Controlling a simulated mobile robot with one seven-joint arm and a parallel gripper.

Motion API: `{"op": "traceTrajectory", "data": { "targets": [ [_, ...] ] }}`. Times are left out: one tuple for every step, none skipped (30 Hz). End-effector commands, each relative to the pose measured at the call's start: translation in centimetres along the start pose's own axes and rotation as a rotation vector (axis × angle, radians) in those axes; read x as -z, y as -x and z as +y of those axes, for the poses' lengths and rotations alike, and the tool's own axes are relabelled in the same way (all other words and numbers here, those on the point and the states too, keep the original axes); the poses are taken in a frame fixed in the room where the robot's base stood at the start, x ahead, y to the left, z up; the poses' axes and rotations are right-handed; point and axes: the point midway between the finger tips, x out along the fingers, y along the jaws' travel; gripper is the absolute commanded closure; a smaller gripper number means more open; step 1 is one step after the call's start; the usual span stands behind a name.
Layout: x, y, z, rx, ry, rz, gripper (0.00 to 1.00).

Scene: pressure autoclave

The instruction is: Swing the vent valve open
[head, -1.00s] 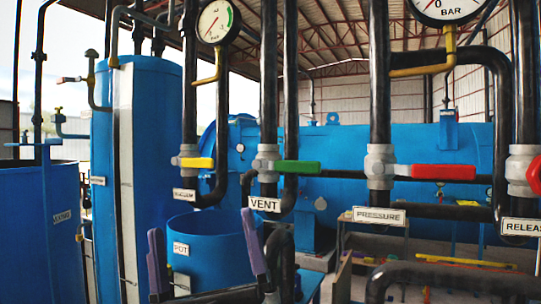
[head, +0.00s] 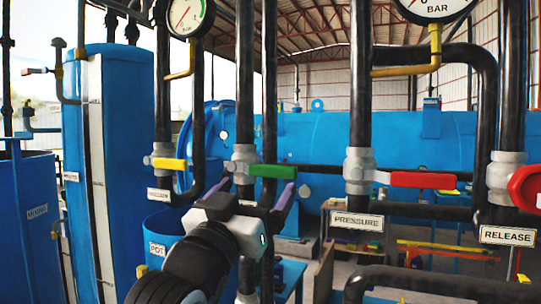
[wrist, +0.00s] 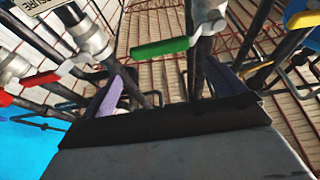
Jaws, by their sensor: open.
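The vent valve has a grey body (head: 244,160) on a black vertical pipe, and its green handle (head: 276,171) points right, level, across the pipe. In the wrist view the green handle (wrist: 160,47) shows beyond my fingertips and, across the picture, between them. My gripper (head: 250,190) is open, its two purple fingers pointing up just below the handle. It also shows in the wrist view (wrist: 165,86), with nothing between the fingers. No contact with the handle is visible. The VENT label is hidden behind my gripper in the head view.
The yellow-handled valve (head: 168,163) is close on the left. The pressure valve's red handle (head: 422,180) and the release valve's red handle (head: 525,187) are on the right. Black pipes run vertically behind my gripper. A blue pot (head: 160,228) stands below left.

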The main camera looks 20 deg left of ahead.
Motion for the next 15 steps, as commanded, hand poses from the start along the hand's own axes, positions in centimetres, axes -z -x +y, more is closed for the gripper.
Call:
{"op": "traceTrajectory", "data": {
  "targets": [
    [0.4, -1.3, 0.0, -0.002, 0.004, -0.003, 0.05],
    [0.4, -2.0, 0.0, -0.003, 0.004, -0.003, 0.05],
    [0.4, -2.9, 0.1, -0.002, 0.004, -0.003, 0.05],
    [0.5, -3.6, 0.0, -0.002, 0.004, -0.002, 0.05],
    [0.5, -4.2, 0.0, -0.001, 0.003, -0.002, 0.05],
    [0.5, -5.1, 0.0, -0.001, 0.004, -0.002, 0.05],
    [0.4, -5.7, 0.0, -0.001, 0.004, -0.003, 0.05],
    [0.5, -6.3, 0.0, -0.001, 0.004, -0.001, 0.05],
    [0.4, -7.1, -0.1, 0.000, 0.004, -0.002, 0.05],
    [0.4, -7.6, 0.0, 0.000, 0.003, -0.001, 0.05],
    [0.4, -8.1, 0.0, 0.000, 0.002, -0.001, 0.05],
    [0.3, -8.6, -0.1, 0.001, 0.003, -0.002, 0.05],
    [0.3, -9.0, -0.1, 0.000, 0.003, 0.000, 0.05],
    [0.3, -9.3, -0.1, 0.001, 0.003, 0.001, 0.05],
    [0.2, -9.8, -0.1, 0.001, 0.003, 0.000, 0.05]
  ]
}}
